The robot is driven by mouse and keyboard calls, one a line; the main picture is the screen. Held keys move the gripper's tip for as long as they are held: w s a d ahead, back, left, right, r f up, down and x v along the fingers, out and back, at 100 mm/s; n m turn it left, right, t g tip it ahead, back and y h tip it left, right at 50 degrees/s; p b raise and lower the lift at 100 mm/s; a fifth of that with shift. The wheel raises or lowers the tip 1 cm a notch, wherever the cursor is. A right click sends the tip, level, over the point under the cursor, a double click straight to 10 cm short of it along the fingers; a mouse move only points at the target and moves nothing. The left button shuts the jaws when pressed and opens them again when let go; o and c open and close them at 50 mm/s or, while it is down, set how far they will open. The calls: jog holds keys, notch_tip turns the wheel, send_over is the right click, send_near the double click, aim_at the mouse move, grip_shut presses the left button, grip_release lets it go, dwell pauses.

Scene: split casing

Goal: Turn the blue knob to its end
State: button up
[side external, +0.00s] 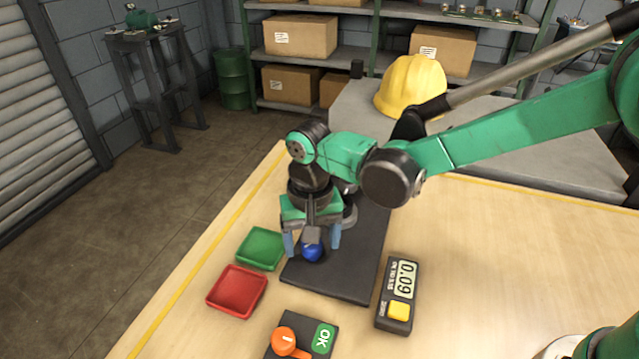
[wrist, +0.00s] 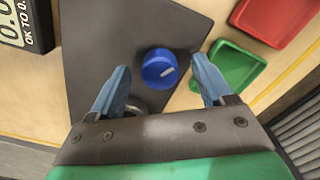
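The blue knob (side external: 313,252) stands on a dark grey plate (side external: 335,285) on the table. In the wrist view the knob (wrist: 153,76) shows a pale pointer mark aimed to the right and slightly up. My gripper (side external: 312,247) is above the plate, pointing down, with one blue finger on each side of the knob. In the wrist view my gripper (wrist: 160,68) is open, with a gap between each finger and the knob. I cannot tell how far above the plate the fingertips are.
A meter (side external: 397,295) reading 0.09 with a yellow button lies right of the plate. A green tray (side external: 261,249) and a red tray (side external: 237,291) lie to the left.

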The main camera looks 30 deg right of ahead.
jog(key=shift+r, duration=2.85)
jog(key=shift+d+r, duration=0.25)
jog(key=shift+d, duration=0.05)
jog(key=s+d+r+n+t, duration=0.1)
jog(key=s+d+r+t, duration=0.1)
jog(key=d, duration=0.7)
jog(key=s+d+r+n+t, duration=0.1)
jog(key=s+d+r+t, duration=0.1)
jog(key=s+d+t, duration=0.3)
jog(key=s+d, duration=0.1)
jog(key=d, duration=0.3)
jog(key=shift+r+n, duration=0.4)
